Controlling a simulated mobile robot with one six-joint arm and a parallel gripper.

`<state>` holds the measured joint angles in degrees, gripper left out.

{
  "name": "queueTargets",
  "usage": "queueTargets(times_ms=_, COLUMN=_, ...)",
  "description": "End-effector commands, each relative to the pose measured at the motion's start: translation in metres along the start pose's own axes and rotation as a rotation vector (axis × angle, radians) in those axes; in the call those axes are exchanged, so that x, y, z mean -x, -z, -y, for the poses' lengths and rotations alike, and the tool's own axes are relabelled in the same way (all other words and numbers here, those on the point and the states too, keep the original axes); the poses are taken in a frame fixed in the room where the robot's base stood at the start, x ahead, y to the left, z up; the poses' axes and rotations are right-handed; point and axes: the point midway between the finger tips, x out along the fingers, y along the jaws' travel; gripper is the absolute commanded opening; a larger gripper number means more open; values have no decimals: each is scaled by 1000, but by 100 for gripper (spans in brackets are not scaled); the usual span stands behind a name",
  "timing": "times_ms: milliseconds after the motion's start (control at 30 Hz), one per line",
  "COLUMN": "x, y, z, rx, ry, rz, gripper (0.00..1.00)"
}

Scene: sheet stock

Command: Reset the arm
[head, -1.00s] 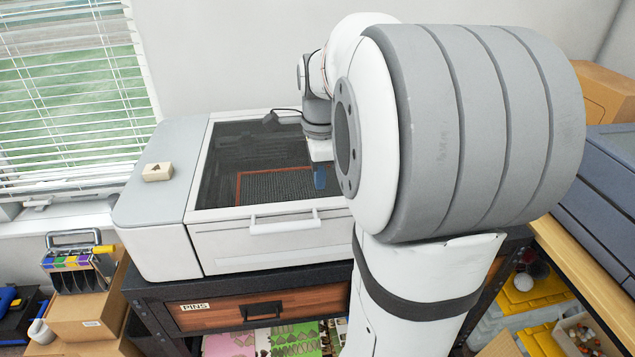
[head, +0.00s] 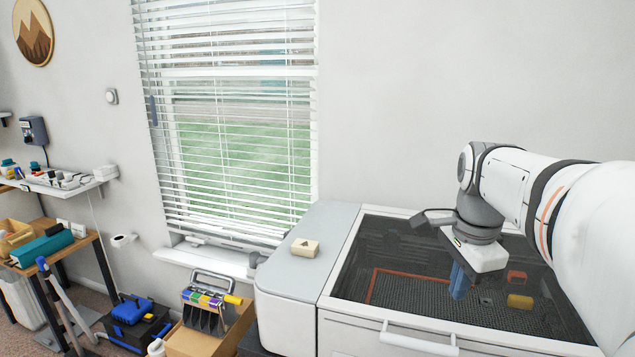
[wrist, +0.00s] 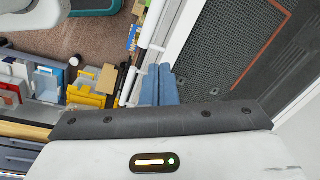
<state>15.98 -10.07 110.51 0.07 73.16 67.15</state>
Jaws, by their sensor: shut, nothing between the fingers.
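My gripper (head: 459,281) has blue fingers that point down in front of the dark see-through lid (head: 395,245) of a white and grey machine. I cannot tell the exact height of the fingertips over the lid. In the wrist view the two blue fingers of my gripper (wrist: 160,80) lie side by side, shut, with nothing between them. My white arm comes in from the right of the head view and covers the machine's right part.
The lid's white handle (head: 418,340) is at the front. A tool caddy (head: 212,300) stands on a cardboard box to the left. A red piece (head: 516,276) and a yellow piece (head: 520,301) show by the lid.

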Motion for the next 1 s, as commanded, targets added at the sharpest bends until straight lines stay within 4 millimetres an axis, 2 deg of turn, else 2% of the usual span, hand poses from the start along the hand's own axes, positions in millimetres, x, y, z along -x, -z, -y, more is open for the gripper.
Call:
queueTargets(times_ms=33, x=-7, y=-16, z=-10, rx=138, ry=16, rz=-3, gripper=0)
queueTargets(times_ms=200, x=-38, y=-60, z=-44, rx=645, ry=70, rz=-31, gripper=0)
queueTargets(times_ms=400, x=-72, y=-97, z=-83, rx=1151, ry=119, rz=-78, gripper=0)
queueTargets(times_ms=500, x=-84, y=-106, z=-96, rx=1313, ry=133, rz=-99, gripper=0)
queueTargets(times_ms=667, x=-93, y=-114, z=-104, rx=1433, ry=143, rz=-115, gripper=0)
queueTargets(times_ms=1000, x=-93, y=-114, z=-104, rx=1433, ry=143, rz=-115, gripper=0)
